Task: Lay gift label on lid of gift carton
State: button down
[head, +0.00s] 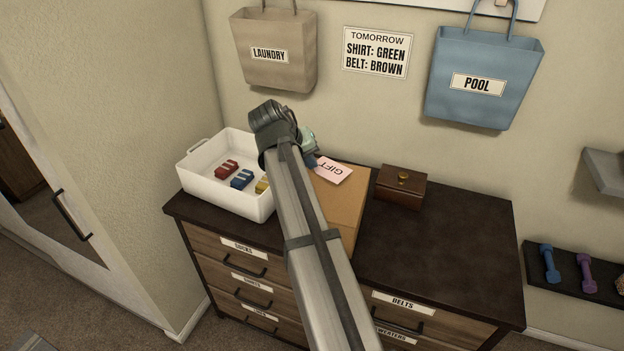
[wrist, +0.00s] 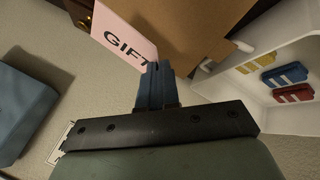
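The pink gift label (head: 333,170) reads "GIFT" and shows over the far end of the brown gift carton (head: 342,205). In the wrist view, the label (wrist: 124,38) has its near corner at the blue fingertips of my gripper (wrist: 156,68). The fingers are close together and appear shut on that corner. The carton (wrist: 190,22) lies beyond the fingers, its lid a plain brown face. In the head view my gripper (head: 312,161) is partly hidden by my arm, which also covers the carton's left side. Any gap between label and lid cannot be judged.
A white bin (head: 225,198) with red, blue and yellow items stands left of the carton. A small wooden box (head: 401,186) stands to its right. The dark dresser top (head: 455,245) is clear at the right. A blue bag (head: 482,80) hangs on the wall behind.

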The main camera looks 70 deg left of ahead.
aim_at(315, 184)
jog(key=shift+f, duration=2.9)
jog(key=shift+f, duration=0.25)
jog(key=c, duration=1.4)
grip_release()
jog(key=shift+s+d+f, duration=0.1)
jog(key=shift+r, duration=0.2)
jog(key=v, duration=1.2)
jog(key=shift+r, duration=0.15)
